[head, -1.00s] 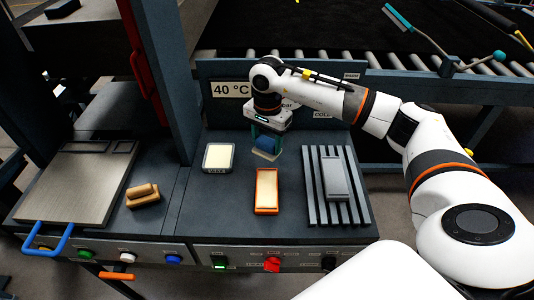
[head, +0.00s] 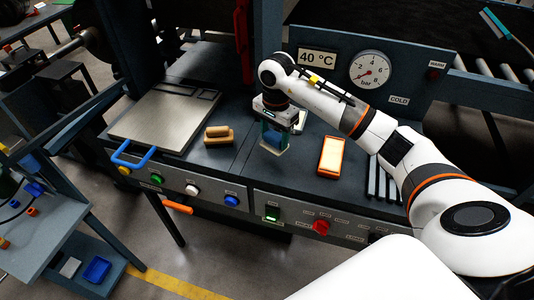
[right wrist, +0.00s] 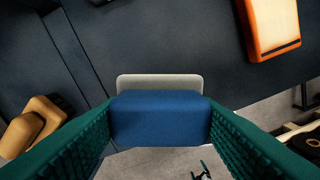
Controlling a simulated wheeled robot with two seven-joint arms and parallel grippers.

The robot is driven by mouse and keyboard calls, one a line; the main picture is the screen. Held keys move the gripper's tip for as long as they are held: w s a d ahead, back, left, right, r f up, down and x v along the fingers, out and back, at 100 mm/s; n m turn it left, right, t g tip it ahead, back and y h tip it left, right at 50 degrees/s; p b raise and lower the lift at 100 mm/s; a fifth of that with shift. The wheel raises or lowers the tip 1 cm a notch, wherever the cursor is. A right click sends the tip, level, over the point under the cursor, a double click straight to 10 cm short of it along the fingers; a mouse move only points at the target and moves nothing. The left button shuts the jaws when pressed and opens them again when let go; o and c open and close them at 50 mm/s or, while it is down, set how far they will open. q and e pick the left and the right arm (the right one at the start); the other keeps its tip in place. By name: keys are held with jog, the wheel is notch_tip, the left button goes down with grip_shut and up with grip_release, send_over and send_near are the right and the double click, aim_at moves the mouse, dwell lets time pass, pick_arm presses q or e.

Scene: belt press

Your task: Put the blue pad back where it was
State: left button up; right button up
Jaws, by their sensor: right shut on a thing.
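The blue pad (head: 273,138) is a blue block with a pale flat plate on its underside. My right gripper (head: 274,143) is shut on it and holds it over the dark console top, between a tan block and an orange pad. In the right wrist view the blue pad (right wrist: 160,118) sits between the two green fingers, with its pale plate (right wrist: 160,82) showing beyond it. Whether the plate touches the console is hard to tell. My left gripper is not in view.
The tan block (head: 218,134) lies left of my gripper, beside a metal plate (head: 165,115) with a blue handle. The orange pad (head: 331,157) lies to the right. A slatted rack (head: 384,182) is partly covered by my arm.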

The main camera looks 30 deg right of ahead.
jog(key=shift+f, duration=0.95)
jog(key=f+p, duration=0.2)
jog(key=f, duration=0.1)
jog(key=shift+a+f, duration=0.2)
jog(key=shift+f, duration=0.25)
jog(key=shift+d+f+b, duration=0.1)
jog(key=shift+f+b, duration=0.05)
jog(key=shift+b, duration=0.15)
jog(key=o, duration=0.8)
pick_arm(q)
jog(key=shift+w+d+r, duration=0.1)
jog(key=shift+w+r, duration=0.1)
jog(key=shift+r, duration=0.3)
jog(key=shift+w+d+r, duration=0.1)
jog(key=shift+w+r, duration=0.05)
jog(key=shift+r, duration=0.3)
pick_arm(e)
jog(key=shift+o, duration=0.4)
